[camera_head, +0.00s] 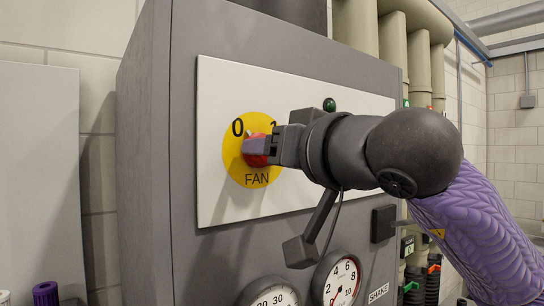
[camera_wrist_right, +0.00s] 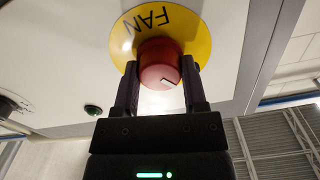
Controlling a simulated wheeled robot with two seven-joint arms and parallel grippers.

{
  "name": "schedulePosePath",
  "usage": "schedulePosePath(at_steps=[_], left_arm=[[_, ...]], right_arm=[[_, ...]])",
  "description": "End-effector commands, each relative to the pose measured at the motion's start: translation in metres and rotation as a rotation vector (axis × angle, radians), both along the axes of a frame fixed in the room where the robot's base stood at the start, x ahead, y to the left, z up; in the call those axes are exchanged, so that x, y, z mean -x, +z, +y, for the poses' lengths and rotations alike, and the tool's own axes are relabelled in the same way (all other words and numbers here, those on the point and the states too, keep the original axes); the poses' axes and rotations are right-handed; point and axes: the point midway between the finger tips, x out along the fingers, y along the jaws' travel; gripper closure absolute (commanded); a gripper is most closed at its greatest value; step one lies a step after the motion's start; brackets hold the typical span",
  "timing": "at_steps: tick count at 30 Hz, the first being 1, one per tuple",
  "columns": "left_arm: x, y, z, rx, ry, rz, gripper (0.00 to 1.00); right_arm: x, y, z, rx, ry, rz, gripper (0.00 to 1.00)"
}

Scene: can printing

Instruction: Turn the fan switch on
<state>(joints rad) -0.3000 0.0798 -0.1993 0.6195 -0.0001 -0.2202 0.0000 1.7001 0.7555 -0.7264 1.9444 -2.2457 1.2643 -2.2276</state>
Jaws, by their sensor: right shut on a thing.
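The fan switch is a red round knob (camera_head: 257,160) on a yellow disc (camera_head: 238,172) marked 0, 1 and FAN, set in a white panel on a grey cabinet. My right gripper (camera_head: 258,146) comes from the right and is shut on the knob. In the right wrist view, the fingers of my right gripper (camera_wrist_right: 160,88) stand on both sides of the red knob (camera_wrist_right: 160,62), which shows a white mark on its face. In the head view the gripper hides part of the knob and most of the 1. My left gripper is not in view.
A green lamp (camera_head: 329,104) sits on the panel above my right arm. Two round gauges (camera_head: 342,283) and a SHAKE label (camera_head: 378,292) are lower on the cabinet. A dark block (camera_head: 384,223) sticks out near my forearm. Purple-capped tubes (camera_head: 45,292) stand at lower left.

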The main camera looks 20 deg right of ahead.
Motion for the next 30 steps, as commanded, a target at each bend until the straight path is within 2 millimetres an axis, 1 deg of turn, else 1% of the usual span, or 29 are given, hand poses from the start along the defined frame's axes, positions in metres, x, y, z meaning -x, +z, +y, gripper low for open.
schedulePosePath(at_steps=[1, 9, 30], left_arm=[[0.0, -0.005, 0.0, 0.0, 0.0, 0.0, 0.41], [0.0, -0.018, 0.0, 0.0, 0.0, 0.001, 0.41], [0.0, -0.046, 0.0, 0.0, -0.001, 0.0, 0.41]], right_arm=[[0.0, -0.002, 0.0, -0.035, 0.0, 0.01, 1.0], [0.0, -0.002, 0.0, -0.276, 0.0, 0.098, 1.0], [0.0, -0.002, 0.0, -0.898, 0.0, 0.325, 1.0]])
